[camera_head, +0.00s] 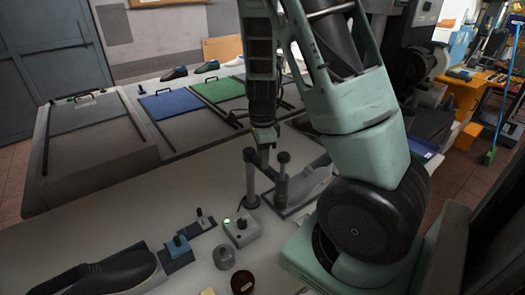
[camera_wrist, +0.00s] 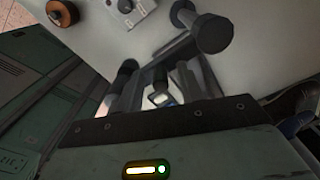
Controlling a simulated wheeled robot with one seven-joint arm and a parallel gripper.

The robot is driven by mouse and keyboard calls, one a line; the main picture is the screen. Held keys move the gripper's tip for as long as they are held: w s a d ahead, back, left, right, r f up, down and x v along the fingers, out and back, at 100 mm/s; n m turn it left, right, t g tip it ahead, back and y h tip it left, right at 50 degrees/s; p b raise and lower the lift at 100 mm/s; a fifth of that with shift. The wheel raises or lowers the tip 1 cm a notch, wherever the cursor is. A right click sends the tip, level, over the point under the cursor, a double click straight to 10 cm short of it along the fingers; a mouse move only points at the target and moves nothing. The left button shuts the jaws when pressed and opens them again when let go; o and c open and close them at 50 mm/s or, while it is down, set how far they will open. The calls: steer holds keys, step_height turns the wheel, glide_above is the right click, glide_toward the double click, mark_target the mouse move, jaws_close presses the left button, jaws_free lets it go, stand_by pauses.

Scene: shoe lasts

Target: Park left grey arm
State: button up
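A grey clamp-like fixture stands on the pale bench, with a left upright grey arm (camera_head: 251,180) and a right upright grey arm (camera_head: 282,184), both with dark rounded tops. My gripper (camera_head: 264,158) points down between and just behind their tops. In the wrist view, a thick dark grey bar with a round end (camera_wrist: 213,34) lies just beyond my gripper (camera_wrist: 162,88). Its dark fingers stand on either side of a narrow gap. I cannot tell whether they touch an arm, and their exact opening is unclear. A grey shoe last (camera_head: 308,183) lies right of the fixture.
A control box (camera_head: 242,231) with a green light stands in front of the fixture. A grey cylinder (camera_head: 223,257) and a brown round knob (camera_head: 242,283) are nearby. Blue (camera_head: 172,103) and green (camera_head: 218,89) panels lie behind.

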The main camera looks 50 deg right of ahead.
step_height(320, 180, up, 17)
steer(key=shift+r+p, duration=0.2)
steer(key=shift+p, duration=0.2)
stand_by(0.6)
steer(key=s+a+f+n+y+b, duration=0.1)
steer(key=a+f+n+b, duration=0.25)
steer(key=a+n, duration=0.5)
steer(key=s+a+f+n+b, duration=0.15)
steer(key=a+f+n, duration=0.4)
steer(key=a, duration=0.55)
steer(key=s+a+f+n+b, duration=0.3)
steer(key=s+a+n, duration=0.3)
steer(key=n, duration=0.3)
steer(key=s+a+f+n+b, duration=0.3)
steer(key=s+a+n, duration=0.4)
steer(key=n, duration=0.3)
steer(key=shift+s+a+f, duration=0.2)
steer(key=shift+a+f, duration=0.4)
steer(key=shift+a, duration=0.3)
